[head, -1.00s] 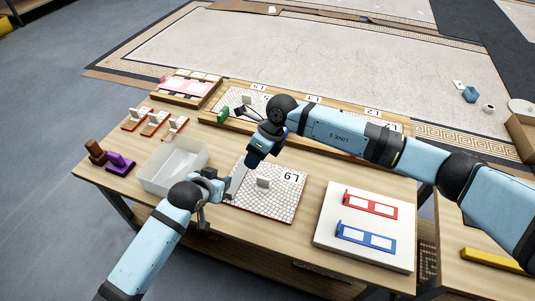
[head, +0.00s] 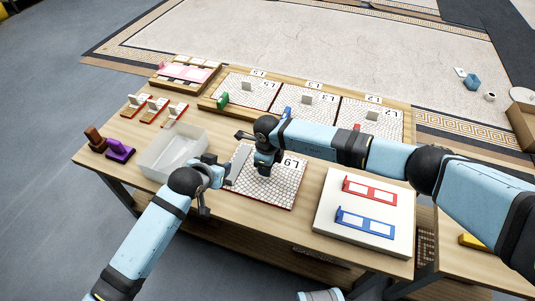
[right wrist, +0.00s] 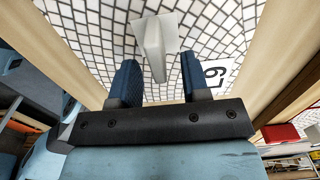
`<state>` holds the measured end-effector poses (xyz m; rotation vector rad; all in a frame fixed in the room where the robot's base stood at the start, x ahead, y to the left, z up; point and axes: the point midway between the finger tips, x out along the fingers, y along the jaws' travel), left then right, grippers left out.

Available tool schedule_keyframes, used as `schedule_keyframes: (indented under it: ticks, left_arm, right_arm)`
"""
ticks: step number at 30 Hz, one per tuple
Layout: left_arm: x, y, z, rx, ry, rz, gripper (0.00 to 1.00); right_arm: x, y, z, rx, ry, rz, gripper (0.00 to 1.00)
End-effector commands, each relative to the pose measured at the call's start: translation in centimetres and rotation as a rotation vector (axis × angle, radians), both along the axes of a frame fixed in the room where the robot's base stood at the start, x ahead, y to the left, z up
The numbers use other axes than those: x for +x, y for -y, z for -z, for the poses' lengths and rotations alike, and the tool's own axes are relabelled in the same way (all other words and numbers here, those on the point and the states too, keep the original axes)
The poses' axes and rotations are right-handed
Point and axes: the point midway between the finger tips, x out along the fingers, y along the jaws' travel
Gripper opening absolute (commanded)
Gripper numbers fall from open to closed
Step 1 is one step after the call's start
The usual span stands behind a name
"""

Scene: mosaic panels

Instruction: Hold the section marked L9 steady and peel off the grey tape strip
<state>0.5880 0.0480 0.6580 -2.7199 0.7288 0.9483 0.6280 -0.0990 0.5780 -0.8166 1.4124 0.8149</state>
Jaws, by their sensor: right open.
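The L9 section (head: 286,188) is a white tiled square with a dark grid, lying flat on the bench; its label also shows in the right wrist view (right wrist: 213,73). A pale grey upright tab (right wrist: 153,48) with a flat patch at its foot stands on the tiles; it may be the tape strip. My right gripper (right wrist: 158,78) is open above the section, the tab just beyond and between its blue fingertips, apart from both. It hides the tab in the head view. My left gripper (head: 234,168) is at the section's left edge; its finger gap and contact are unclear.
A translucent bin (head: 172,153) stands left of the section. A white board (head: 335,232) with red and blue frames lies at right. Labelled panels with upright tabs (head: 306,103) line the back rack. A purple tool (head: 120,150) sits at the far left.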

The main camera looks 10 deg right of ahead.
Motion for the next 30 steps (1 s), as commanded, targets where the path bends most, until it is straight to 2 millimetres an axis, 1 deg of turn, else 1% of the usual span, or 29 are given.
schedule_keyframes:
  ticks: [1, 3, 6, 16, 17, 18, 20, 21, 22, 26, 27, 28, 30]
  left_arm:
    - [0.0, 0.0, 0.0, 0.000, 0.000, 0.000, 0.43]
    - [0.0, 0.0, 0.0, 0.000, 0.000, 0.000, 0.43]
    - [0.0, 0.0, 0.0, 0.000, 0.000, 0.000, 0.43]
    - [0.0, 0.0, 0.0, 0.000, 0.000, 0.000, 0.43]
    - [0.0, 0.0, 0.0, 0.000, 0.000, 0.000, 0.43]
    - [0.0, 0.0, 0.0, 0.000, 0.000, 0.000, 0.43]
    - [0.0, 0.0, 0.0, 0.000, 0.000, 0.000, 0.43]
    - [0.0, 0.0, 0.0, 0.000, 0.000, 0.000, 0.43]
    - [0.0, 0.0, 0.0, 0.000, 0.000, 0.000, 0.43]
    - [0.0, 0.0, 0.0, 0.000, 0.000, 0.000, 0.43]
    - [0.0, 0.0, 0.0, 0.000, 0.000, 0.000, 0.38]
    - [0.0, 0.0, 0.0, 0.000, -0.001, -0.001, 0.36]
    - [0.1, 0.0, 0.0, -0.006, -0.015, -0.013, 0.36]
  right_arm:
    - [-0.1, 0.0, 0.7, 0.000, -0.002, 0.002, 0.43]
    - [0.0, 0.0, 1.4, 0.000, -0.002, 0.001, 0.43]
    - [0.0, -0.1, 2.0, 0.001, 0.000, 0.000, 0.43]
    - [0.0, 0.0, 2.4, 0.000, -0.001, 0.000, 0.43]
    - [0.0, 0.0, 2.4, 0.000, -0.001, 0.000, 0.38]
    - [0.0, 0.0, 2.3, 0.000, -0.001, 0.000, 0.29]
    - [0.0, 0.0, 2.3, 0.000, -0.001, 0.000, 0.15]
    - [0.0, 0.0, 2.3, 0.000, -0.001, 0.000, 0.06]
    - [0.0, 0.0, 2.3, 0.000, -0.001, 0.000, 0.00]
    - [0.0, 0.0, 2.3, 0.000, -0.001, 0.000, 0.00]
    - [0.0, 0.0, 2.3, 0.001, 0.000, 0.000, 0.00]
    - [0.0, 0.0, 2.3, 0.001, 0.000, 0.000, 0.00]
    - [0.0, 0.0, 2.3, 0.001, 0.000, 0.000, 0.00]
